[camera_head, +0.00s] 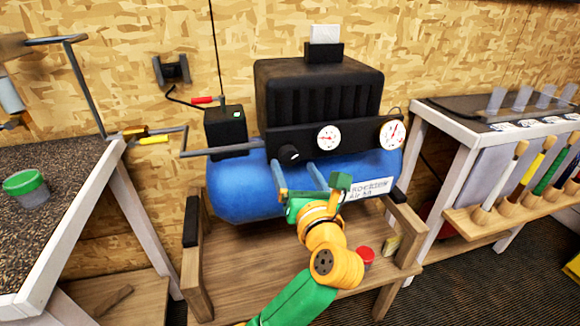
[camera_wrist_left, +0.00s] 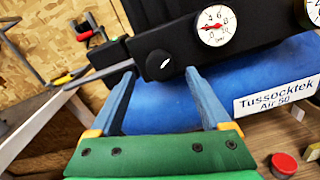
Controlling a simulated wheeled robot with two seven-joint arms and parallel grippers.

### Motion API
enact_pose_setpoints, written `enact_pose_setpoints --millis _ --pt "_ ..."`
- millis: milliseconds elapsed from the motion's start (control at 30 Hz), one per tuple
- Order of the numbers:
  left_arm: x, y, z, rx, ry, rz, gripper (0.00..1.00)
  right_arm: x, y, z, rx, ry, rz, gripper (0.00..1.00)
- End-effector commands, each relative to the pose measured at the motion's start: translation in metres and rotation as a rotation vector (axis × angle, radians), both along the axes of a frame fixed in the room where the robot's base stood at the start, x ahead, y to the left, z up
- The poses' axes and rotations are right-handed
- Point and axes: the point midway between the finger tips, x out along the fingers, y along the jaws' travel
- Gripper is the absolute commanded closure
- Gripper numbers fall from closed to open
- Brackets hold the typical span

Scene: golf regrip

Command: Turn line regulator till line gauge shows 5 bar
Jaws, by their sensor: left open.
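The regulator knob (camera_head: 288,153) is a round black knob on the front of the compressor's black panel. In the left wrist view the knob (camera_wrist_left: 160,65) carries a short white mark and shows between my fingertips, seemingly just beyond them. The white gauge nearer the knob (camera_head: 329,138), likely the line gauge, also shows in the left wrist view (camera_wrist_left: 214,26); its red needle points left, below the 4. My left gripper (camera_head: 292,164) is open and empty, its blue-grey fingers pointing at the panel below the knob. My right gripper is out of view.
A second gauge (camera_head: 392,133) sits at the panel's right end. The blue tank (camera_head: 236,187) lies close below my fingers. A grey bar (camera_head: 222,150) sticks out left of the knob. A red-lidded pot (camera_head: 366,257) stands on the wooden stand (camera_head: 240,270).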

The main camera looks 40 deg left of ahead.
Motion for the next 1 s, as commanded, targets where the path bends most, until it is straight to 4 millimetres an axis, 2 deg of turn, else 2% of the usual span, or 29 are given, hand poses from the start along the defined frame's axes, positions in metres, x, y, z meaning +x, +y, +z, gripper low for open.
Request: enact_pose_setpoints --millis 100,200,500,567,800,833,1000 --pt "0.016 0.019 0.004 0.006 0.001 0.004 0.18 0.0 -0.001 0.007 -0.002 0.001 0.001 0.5" --pt "0.026 0.03 0.003 0.008 0.003 0.003 0.18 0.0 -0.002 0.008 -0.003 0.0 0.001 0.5" --pt "0.031 0.035 0.001 0.006 0.003 0.001 0.18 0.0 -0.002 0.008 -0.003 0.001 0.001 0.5" --pt "0.031 0.035 0.001 0.006 0.003 0.001 0.32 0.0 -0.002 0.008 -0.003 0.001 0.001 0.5" --pt "0.031 0.035 0.001 0.006 0.004 0.001 0.97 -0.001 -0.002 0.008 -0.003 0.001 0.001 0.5" --pt "0.031 0.035 0.001 0.006 0.004 0.001 1.0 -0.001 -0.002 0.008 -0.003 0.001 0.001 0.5" --pt "0.031 0.035 0.002 0.013 0.012 0.002 1.0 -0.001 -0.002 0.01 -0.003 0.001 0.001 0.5"
